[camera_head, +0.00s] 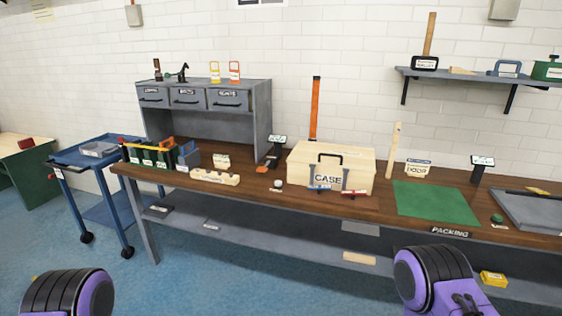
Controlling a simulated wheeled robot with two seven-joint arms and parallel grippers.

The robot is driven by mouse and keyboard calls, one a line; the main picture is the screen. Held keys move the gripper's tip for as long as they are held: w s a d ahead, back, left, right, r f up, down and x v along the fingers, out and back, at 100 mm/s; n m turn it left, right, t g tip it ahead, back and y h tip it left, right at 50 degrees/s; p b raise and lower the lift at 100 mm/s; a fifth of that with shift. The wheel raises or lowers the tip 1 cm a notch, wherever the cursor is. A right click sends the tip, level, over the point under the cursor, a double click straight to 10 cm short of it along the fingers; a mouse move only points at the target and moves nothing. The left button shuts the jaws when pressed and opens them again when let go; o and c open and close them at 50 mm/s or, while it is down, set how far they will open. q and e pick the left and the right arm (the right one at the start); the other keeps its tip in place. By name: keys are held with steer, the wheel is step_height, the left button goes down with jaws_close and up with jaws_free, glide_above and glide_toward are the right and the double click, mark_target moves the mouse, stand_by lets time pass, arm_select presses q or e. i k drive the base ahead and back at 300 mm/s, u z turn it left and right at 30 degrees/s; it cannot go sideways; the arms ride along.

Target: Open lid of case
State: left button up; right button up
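The case (360,162) is a pale wooden box with a label reading CASE on its front. It stands on the brown workbench, right of the middle of the view. Its lid (330,150) is closed, and a dark handle (331,157) shows at the upper front. Small blue and red pieces sit along its lower front. Purple and black parts of my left arm show at the bottom left and of my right arm at the bottom right. Both are well short of the bench. Neither gripper's fingers are in view.
The workbench (270,186) runs along the wall. Left of the case are a green tool bin (150,157) and a grey drawer unit (205,95). A green mat (436,203) and grey tray (528,214) lie to the right. A blue cart (75,158) stands left. The blue floor in front is clear.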

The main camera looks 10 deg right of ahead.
mark_target(345, 158)
steer(key=z, duration=0.55)
steer(key=i, duration=0.3)
steer(key=z, duration=0.7)
steer(key=i, duration=0.8)
steer(key=u, duration=0.05)
